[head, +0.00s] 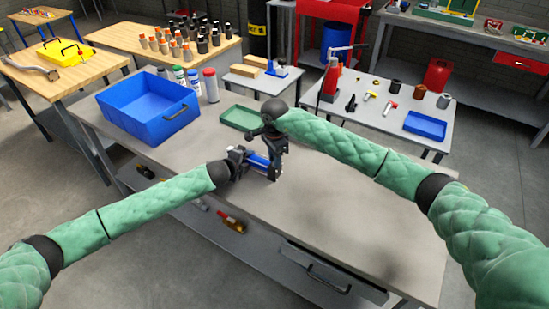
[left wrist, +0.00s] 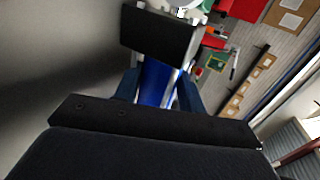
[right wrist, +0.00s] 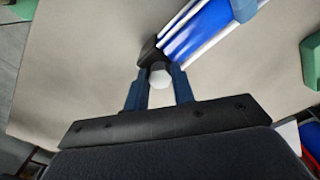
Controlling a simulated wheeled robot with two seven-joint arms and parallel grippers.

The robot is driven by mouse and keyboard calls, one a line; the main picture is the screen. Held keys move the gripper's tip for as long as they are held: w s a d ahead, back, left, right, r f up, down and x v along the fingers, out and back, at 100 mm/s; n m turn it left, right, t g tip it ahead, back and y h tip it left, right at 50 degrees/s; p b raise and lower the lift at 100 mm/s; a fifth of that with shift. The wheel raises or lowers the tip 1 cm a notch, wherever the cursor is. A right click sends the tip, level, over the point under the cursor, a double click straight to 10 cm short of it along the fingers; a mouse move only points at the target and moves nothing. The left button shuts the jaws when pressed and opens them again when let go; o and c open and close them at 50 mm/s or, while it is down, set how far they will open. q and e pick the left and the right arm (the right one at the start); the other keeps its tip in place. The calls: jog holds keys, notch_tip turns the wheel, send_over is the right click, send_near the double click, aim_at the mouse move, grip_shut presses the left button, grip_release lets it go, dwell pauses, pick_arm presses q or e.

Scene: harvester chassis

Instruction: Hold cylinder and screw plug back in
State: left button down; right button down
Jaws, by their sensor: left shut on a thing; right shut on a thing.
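The cylinder (head: 259,162) is a blue tube with pale rods along it and black end blocks, held just over the middle of the workbench. My left gripper (left wrist: 157,88) is shut on the blue tube (left wrist: 154,80), with one finger on each side; a black end block (left wrist: 160,34) shows beyond the fingers. My right gripper (head: 277,152) comes down at the cylinder's right end. In the right wrist view its fingers are shut on a pale, faceted plug (right wrist: 160,76), beside the black end block (right wrist: 149,50). I cannot tell how deep the plug sits.
A blue bin (head: 148,110) stands on the bench's far left, with several bottles (head: 194,82) behind it. A green tray (head: 240,117) lies behind the grippers. The bench's right side (head: 360,215) is clear. Side tables with parts stand behind.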

jog(key=m, duration=0.6)
jog(key=shift+m, duration=0.4)
jog(key=m, duration=0.5)
jog(key=shift+m, duration=0.3)
jog(key=m, duration=0.6)
jog(key=shift+m, duration=0.4)
jog(key=m, duration=0.6)
jog(key=shift+w, duration=0.1)
jog(key=c, duration=1.2)
grip_release()
jog(key=shift+o, duration=0.2)
jog(key=shift+r, duration=0.1)
jog(key=shift+r, duration=2.1)
jog(key=shift+c, duration=0.5)
